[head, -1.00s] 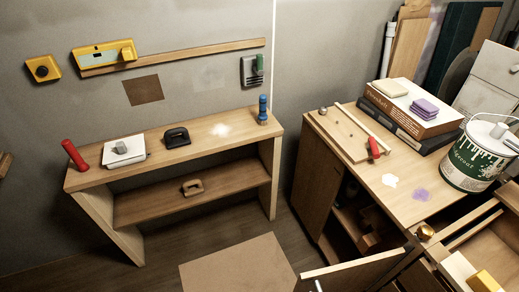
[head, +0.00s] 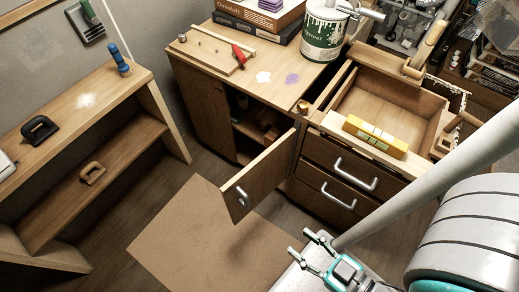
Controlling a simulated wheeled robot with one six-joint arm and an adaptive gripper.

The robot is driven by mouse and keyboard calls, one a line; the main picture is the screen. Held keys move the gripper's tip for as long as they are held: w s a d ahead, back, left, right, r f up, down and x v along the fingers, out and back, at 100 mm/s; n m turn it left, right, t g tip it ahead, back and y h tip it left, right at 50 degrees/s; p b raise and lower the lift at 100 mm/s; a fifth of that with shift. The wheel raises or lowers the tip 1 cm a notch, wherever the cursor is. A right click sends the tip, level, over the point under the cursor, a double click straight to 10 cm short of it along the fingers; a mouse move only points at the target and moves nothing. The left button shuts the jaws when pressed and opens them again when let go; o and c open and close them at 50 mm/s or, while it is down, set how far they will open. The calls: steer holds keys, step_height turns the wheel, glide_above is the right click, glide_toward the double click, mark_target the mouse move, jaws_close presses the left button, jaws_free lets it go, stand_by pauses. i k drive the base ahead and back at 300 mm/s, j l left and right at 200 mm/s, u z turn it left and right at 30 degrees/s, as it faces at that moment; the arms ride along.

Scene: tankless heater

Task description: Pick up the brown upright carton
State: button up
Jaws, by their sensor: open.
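I cannot pick out an upright brown carton for certain. Small brown shapes (head: 271,133) sit in the dark opening of the wooden cabinet, too small and shaded to tell what they are. The cabinet door (head: 262,180) stands open, hiding part of the inside. My gripper (head: 300,243) is at the bottom of the head view, open and empty, its fingers pointing left. It appears over the floor area in front of the drawers, apart from the cabinet opening.
A flat tan sheet (head: 200,240) lies on the floor. An open top drawer (head: 385,112) juts out at right, with a yellow item (head: 375,135) at its front. A paint can (head: 324,35) stands on the cabinet top. A wooden shelf unit (head: 140,87) stands at left.

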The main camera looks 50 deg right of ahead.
mark_target(271, 136)
steer(key=k+l+z, duration=0.1)
steer(key=k, duration=0.4)
steer(key=k+l+z, duration=0.1)
steer(key=k+l, duration=0.15)
steer(key=k, duration=0.2)
steer(key=i+j+z, duration=0.2)
steer(key=j, duration=0.15)
steer(key=i+j+z, duration=0.2)
steer(key=j, duration=0.15)
steer(key=j+z, duration=0.2)
steer(key=j, duration=0.15)
steer(key=i+j+z, duration=0.2)
steer(key=j, duration=0.2)
steer(key=j+z, duration=0.2)
steer(key=j, duration=0.2)
steer(key=i+j+z, duration=0.15)
steer(key=j, duration=0.35)
steer(key=i+j+z, duration=0.15)
steer(key=i+j, duration=0.15)
steer(key=j, duration=0.2)
steer(key=i+j+z, duration=0.2)
steer(key=j, duration=0.3)
steer(key=i+j+z, duration=0.15)
steer(key=j, duration=0.4)
steer(key=i+j+z, duration=0.15)
steer(key=j, duration=0.4)
steer(key=j+z, duration=0.15)
steer(key=j, duration=0.4)
